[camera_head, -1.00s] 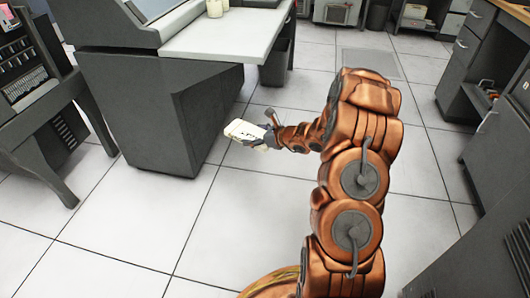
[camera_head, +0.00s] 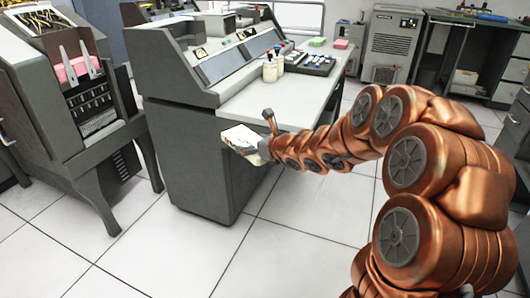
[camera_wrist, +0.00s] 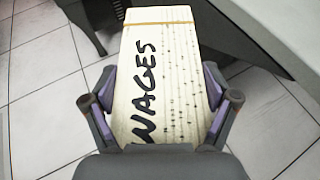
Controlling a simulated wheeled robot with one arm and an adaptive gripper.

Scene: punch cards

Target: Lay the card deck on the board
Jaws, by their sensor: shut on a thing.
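The card deck (camera_head: 239,137) is a pale cream block of cards. In the wrist view the deck (camera_wrist: 165,65) has "WAGES" written in black along its face and an orange band near its far end. My gripper (camera_wrist: 160,100) is shut on the deck, with a finger on each long side. In the head view my gripper (camera_head: 257,148) holds the deck in the air in front of the grey console's side, apart from the desk top. I cannot tell which surface is the board.
A grey console (camera_head: 205,150) has a pale desk top (camera_head: 300,97) with bottles (camera_head: 270,68) and a dark tray (camera_head: 305,64) of small items. A card machine (camera_head: 85,90) with pink cards stands at left. Tiled floor (camera_head: 170,255) is open in front. Cabinets stand at right.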

